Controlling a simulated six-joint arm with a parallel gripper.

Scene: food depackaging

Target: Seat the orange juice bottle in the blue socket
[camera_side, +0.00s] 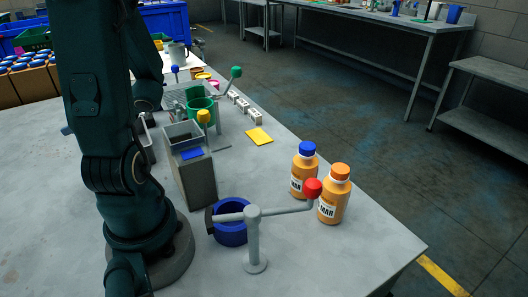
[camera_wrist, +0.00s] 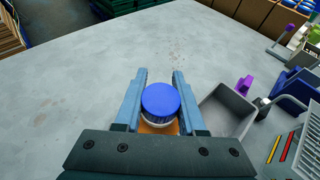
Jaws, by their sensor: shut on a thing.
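In the wrist view my gripper (camera_wrist: 160,95) is shut on an orange bottle with a blue cap (camera_wrist: 161,100). The cap sits between the two fingers, and a sliver of the orange body (camera_wrist: 158,128) shows below it. The rest of the bottle is hidden. My gripper does not show in the side view. There the blue socket (camera_side: 230,236) is a thick ring on the table at the front, behind a grey post with a lever. I cannot make out this ring in the wrist view.
Two other orange bottles stand at the table's right edge, one blue-capped (camera_side: 304,172), one orange-capped (camera_side: 335,197). A red-knobbed lever (camera_side: 280,210) reaches across toward them. A grey open bin (camera_wrist: 226,112) lies right of my gripper. The table left of my gripper is clear.

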